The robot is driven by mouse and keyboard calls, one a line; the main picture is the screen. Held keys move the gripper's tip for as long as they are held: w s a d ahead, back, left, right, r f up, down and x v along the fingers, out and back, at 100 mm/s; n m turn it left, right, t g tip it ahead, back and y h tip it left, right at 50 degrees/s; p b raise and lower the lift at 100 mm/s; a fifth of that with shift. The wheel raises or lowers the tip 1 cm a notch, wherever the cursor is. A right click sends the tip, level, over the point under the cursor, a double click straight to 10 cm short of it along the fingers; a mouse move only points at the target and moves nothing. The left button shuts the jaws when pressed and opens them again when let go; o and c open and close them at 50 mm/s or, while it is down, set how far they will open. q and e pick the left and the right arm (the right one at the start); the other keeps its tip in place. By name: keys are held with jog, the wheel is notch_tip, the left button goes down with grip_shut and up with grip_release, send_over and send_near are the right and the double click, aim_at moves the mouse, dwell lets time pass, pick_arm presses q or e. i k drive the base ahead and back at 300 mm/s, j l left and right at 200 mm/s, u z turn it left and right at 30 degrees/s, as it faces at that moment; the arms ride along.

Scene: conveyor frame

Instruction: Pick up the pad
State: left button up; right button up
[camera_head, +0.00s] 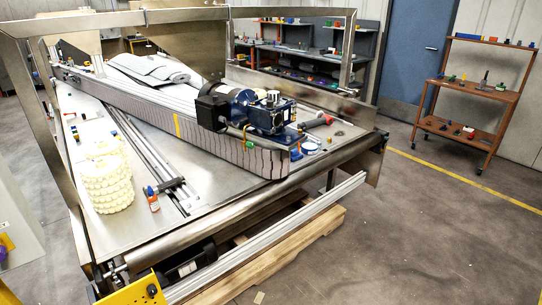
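No single item is clearly marked as the pad. A cream, ribbed stack of round pieces (105,182) stands upright on the left of the metal table top (225,195). I cannot tell which of these is the pad. Neither of my grippers shows in the head view.
A blue motor (258,112) sits on the conveyor (180,125). Small bottles and tools lie on the table, including an orange-white bottle (153,200). Metal frame bars (335,12) stand around the table. A brown shelf cart (465,127) is at the right; floor before it is clear.

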aim_at(295, 156)
jog(key=i+l+u, duration=0.45)
jog(key=l+u, duration=0.2)
jog(key=i+l+u, duration=0.15)
jog(key=l+u, duration=0.2)
